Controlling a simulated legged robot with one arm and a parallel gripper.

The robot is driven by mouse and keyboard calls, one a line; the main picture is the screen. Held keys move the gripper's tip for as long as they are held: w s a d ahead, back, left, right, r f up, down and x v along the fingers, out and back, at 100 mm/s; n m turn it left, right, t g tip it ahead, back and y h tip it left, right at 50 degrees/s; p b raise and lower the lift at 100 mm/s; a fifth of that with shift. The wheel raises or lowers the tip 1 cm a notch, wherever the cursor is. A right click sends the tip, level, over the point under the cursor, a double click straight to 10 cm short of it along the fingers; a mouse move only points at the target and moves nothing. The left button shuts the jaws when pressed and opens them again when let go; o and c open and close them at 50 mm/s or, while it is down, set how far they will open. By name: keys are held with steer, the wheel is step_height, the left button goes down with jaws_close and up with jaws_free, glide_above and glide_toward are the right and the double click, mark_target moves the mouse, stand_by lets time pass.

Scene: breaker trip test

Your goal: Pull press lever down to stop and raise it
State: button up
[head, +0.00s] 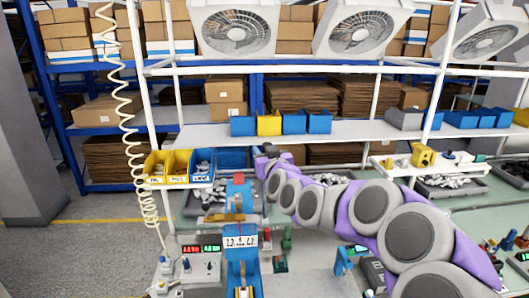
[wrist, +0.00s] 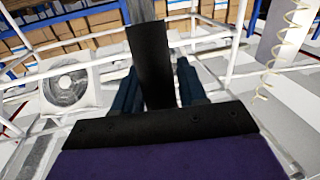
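The press (head: 241,270) stands on the bench in the head view, with blue parts, a red block on top and a white label on its front. My purple and grey arm comes in from the lower right, and its end with my gripper (head: 262,163) is just above and right of the press top. In the wrist view my gripper (wrist: 158,88) shows two dark blue fingers set apart. A long black bar with a grey end (wrist: 150,60) stands between them; I cannot tell whether it is the press lever or whether the fingers touch it. The lever is not clear in the head view.
Yellow bins (head: 178,166) stand left of my gripper. Red and green displays (head: 202,248) are left of the press. A coiled cream cable (head: 122,110) hangs at the left. White fans (head: 236,27) and frame posts are above. A grey parts tray (head: 452,187) lies right.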

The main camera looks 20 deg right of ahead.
jaws_close()
steer(key=shift+s, duration=0.1)
stand_by(0.3)
